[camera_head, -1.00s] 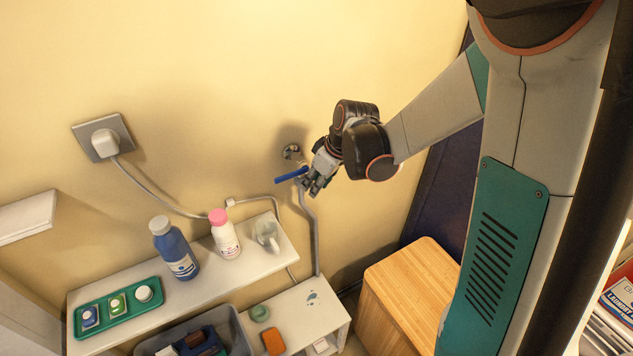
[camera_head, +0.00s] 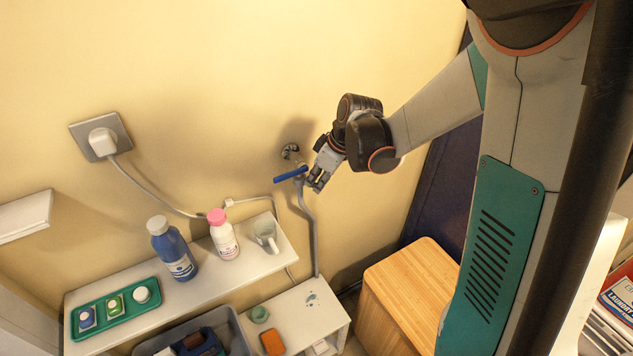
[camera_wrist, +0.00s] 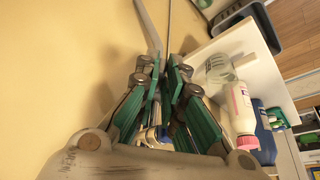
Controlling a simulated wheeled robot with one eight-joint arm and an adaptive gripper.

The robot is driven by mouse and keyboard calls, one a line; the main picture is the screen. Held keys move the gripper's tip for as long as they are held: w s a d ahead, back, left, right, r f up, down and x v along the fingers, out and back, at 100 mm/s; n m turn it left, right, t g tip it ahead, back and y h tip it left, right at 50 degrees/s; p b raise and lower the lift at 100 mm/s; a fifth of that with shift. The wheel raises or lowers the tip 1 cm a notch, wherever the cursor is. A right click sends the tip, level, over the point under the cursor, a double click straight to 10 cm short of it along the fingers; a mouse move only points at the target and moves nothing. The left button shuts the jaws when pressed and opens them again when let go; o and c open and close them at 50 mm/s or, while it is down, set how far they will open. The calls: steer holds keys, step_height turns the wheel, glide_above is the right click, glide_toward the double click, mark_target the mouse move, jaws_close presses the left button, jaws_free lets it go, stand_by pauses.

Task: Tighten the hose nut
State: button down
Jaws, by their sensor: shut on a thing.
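The tap with a long blue lever handle (camera_head: 291,174) juts from a round metal wall plate (camera_head: 290,151). A grey hose (camera_head: 311,217) hangs from below the tap down to the low white shelf; it also shows in the wrist view (camera_wrist: 148,28). My gripper (camera_head: 314,184) is at the top of the hose, just right of the blue lever. Its green-padded fingers (camera_wrist: 167,78) are shut on the hose nut, which the fingers hide. A small blue and metal part of the tap (camera_wrist: 152,134) shows between the finger bases.
A white shelf (camera_head: 210,277) holds a blue bottle (camera_head: 172,248), a pink-capped bottle (camera_head: 223,234), a clear mug (camera_head: 266,234) and a green tray (camera_head: 113,310). A wooden cabinet (camera_head: 412,300) stands below right. A plug sits in the wall socket (camera_head: 100,138).

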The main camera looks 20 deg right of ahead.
steer(key=c, duration=1.7)
jaws_free()
steer(key=v, duration=1.2)
